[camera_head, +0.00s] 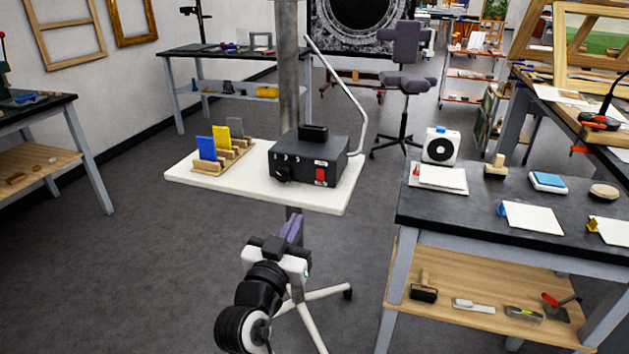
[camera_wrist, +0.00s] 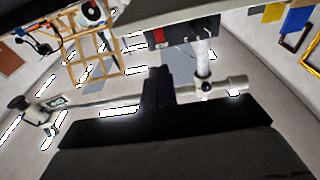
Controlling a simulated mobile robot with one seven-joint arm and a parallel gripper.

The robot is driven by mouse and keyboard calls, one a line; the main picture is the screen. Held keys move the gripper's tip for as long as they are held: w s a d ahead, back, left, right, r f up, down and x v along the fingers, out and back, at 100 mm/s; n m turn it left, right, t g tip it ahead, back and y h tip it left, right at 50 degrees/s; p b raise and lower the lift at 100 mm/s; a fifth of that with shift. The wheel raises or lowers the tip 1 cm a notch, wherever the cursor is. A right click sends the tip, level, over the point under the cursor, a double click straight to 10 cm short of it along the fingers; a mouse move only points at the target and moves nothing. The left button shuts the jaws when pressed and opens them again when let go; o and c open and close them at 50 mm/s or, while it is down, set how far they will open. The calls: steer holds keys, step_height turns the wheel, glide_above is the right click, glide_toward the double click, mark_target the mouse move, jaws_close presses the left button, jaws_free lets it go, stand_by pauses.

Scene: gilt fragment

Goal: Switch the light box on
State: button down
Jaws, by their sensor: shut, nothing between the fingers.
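The light box (camera_head: 307,157) is a black box on a white tray (camera_head: 340,200) fixed to a grey post. Its front has a red switch (camera_head: 321,173) at the right and a black knob (camera_head: 282,173) at the left. Whether the switch is on or off cannot be told. My gripper (camera_head: 292,222) is shut and empty, in front of the tray and apart from the switch. In the wrist view the picture is upside down; the dark fingers (camera_wrist: 157,78) show at the middle, with the red switch (camera_wrist: 158,38) beyond them.
A wooden rack (camera_head: 215,163) with blue, yellow and grey plates stands on the tray's left. A pale tube (camera_head: 342,90) curves behind the light box. A black-topped bench (camera_head: 450,222) with blocks and cards stands at the right. The floor at the left is clear.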

mark_target(320, 172)
steer(key=p+x, duration=0.4)
steer(key=x, duration=0.9)
steer(key=shift+r, duration=0.15)
steer(key=shift+w+d, duration=0.1)
steer(key=shift+w, duration=0.15)
